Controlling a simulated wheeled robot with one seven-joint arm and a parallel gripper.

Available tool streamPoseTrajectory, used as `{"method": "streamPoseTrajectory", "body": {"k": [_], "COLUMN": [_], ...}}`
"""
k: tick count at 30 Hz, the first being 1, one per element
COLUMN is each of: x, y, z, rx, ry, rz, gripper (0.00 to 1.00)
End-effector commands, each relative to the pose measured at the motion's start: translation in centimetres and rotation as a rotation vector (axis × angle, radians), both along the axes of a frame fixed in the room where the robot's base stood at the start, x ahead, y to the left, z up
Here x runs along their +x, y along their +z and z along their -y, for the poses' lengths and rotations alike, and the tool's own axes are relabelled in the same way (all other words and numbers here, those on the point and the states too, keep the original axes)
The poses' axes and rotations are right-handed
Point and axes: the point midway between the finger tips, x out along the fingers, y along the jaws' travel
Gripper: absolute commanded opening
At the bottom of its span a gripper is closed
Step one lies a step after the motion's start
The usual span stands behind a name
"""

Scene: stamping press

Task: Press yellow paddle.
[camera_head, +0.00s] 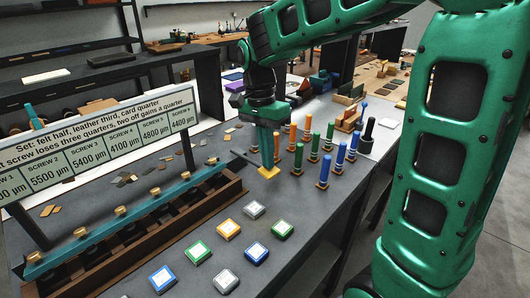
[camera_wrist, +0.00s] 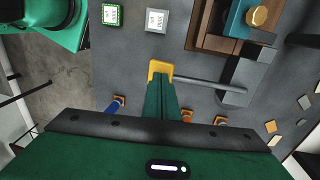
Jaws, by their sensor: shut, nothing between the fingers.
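The yellow paddle (camera_head: 267,173) is a small flat plate beside the teal-and-brown screw rack. It also shows in the wrist view (camera_wrist: 159,66), at the end of a grey bar (camera_wrist: 212,85) that runs to a dark block by the rack. My gripper (camera_head: 269,164) is shut and empty and points down at the paddle. In the wrist view the green fingertips (camera_wrist: 160,82) overlap the paddle and hide part of it. I cannot tell whether they touch it or hover just above.
Several colored pegs (camera_head: 315,147) on square bases stand close to the right of my gripper. Square buttons (camera_head: 228,229) sit in front. The rack (camera_head: 140,215) with brass screws and a sign (camera_head: 105,150) stand to the left. Bare grey table lies between.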

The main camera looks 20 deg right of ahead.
Motion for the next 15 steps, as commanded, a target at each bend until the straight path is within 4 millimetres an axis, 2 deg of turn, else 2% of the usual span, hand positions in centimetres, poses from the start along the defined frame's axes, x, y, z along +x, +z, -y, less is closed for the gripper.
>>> {"method": "streamPoseTrajectory", "body": {"k": [5, 15], "x": [-0.11, 0.02], "y": [-0.75, -0.27], "z": [0.04, 0.01], "rx": [0.0, 0.0], "ry": [0.0, 0.0], "rz": [-0.001, 0.002], "gripper": [0.0, 0.0]}}
